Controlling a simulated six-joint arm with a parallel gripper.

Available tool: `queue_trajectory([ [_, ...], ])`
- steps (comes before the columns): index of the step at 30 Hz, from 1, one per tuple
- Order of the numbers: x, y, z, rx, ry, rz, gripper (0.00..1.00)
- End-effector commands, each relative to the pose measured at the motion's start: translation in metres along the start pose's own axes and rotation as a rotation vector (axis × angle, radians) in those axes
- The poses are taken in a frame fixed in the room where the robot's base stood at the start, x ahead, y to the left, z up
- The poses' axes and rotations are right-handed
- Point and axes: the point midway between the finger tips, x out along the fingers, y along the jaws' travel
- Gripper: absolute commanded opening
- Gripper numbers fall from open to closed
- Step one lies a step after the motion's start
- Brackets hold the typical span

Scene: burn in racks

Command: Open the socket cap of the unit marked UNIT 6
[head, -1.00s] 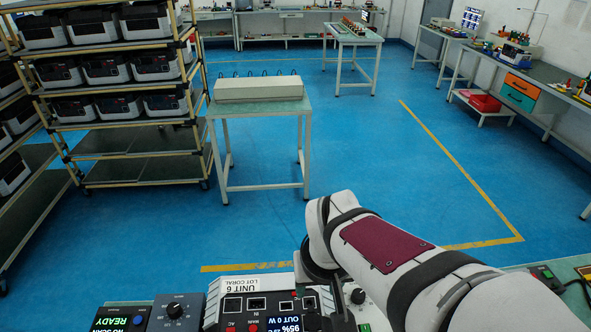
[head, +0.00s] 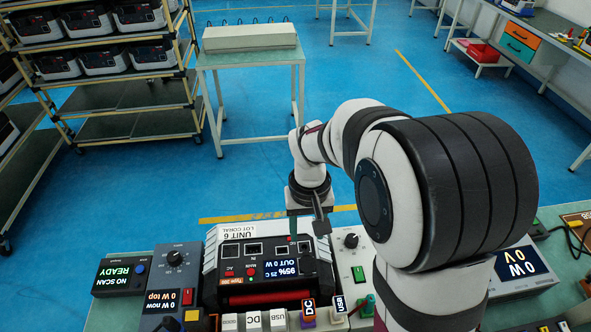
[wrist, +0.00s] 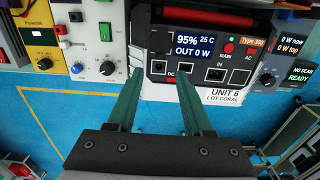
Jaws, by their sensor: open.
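The unit marked UNIT 6 (head: 241,284) is a black and white box on the bench in the head view. Its screen reads 95%, OUT 0 W. A red DC label sits beside the round socket. I cannot tell which part is the socket cap. My gripper (wrist: 160,75) is open and empty, its green fingers above the panel's socket edge. In the head view my gripper (head: 307,230) is over the unit's far right corner.
A dial box (head: 174,270) and a NO SCAN READY display (head: 119,277) stand left of the unit. A pale box with a dial (head: 351,258) stands right. DC and USB plugs (head: 308,308) line the near side. Blue floor lies beyond the bench.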

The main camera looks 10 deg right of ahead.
Motion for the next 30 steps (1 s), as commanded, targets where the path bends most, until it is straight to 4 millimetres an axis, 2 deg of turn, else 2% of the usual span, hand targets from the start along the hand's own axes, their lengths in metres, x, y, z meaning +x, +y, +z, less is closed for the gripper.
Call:
queue_trajectory([
  [1, 0.015, 0.000, 0.001, -0.001, -0.006, 0.001, 0.51],
  [3, 0.034, 0.000, 0.001, 0.000, -0.005, 0.001, 0.51],
  [9, 0.065, 0.000, 0.000, 0.000, -0.001, 0.000, 0.51],
  [13, 0.072, 0.000, 0.000, 0.000, 0.001, 0.000, 0.51],
  [20, 0.073, 0.000, 0.000, 0.000, 0.003, 0.000, 0.51],
  [23, 0.073, 0.000, 0.000, 0.000, 0.002, 0.000, 0.37],
  [29, 0.072, 0.000, 0.000, 0.000, 0.002, 0.000, 0.01],
  [30, 0.072, 0.000, 0.000, 0.000, 0.002, 0.000, 0.00],
])
